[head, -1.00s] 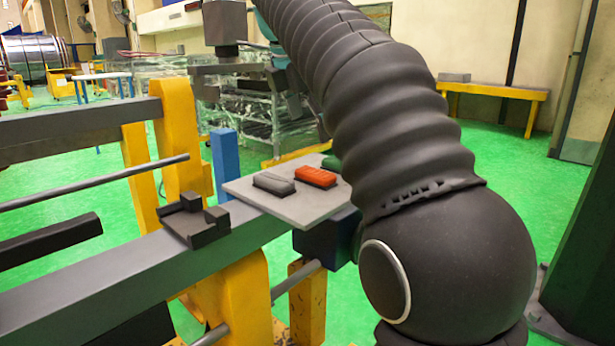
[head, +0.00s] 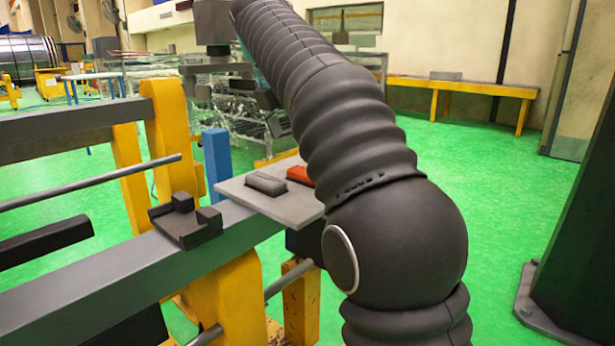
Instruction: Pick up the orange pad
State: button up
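The orange pad (head: 300,175) lies flat on a light grey plate (head: 286,207). Only its left part shows in the head view; my arm hides the rest. A dark grey pad (head: 266,184) lies beside it to the left on the same plate. My black, ribbed arm crosses in front of the plate's right side and runs out of the top of the picture. I cannot make out my gripper, so I cannot see where its fingers are relative to the orange pad.
A black bracket (head: 186,222) sits on the long grey beam (head: 120,268) left of the plate. A blue post (head: 217,166) stands behind the beam. Yellow supports (head: 232,300) and metal rods surround it. A dark column (head: 580,220) stands at the right, with open green floor before it.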

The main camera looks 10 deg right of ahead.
aim_at(297, 174)
jog(key=shift+x, duration=4.15)
jog(key=shift+a, duration=0.1)
jog(key=shift+c, duration=0.3)
jog(key=c, duration=0.7)
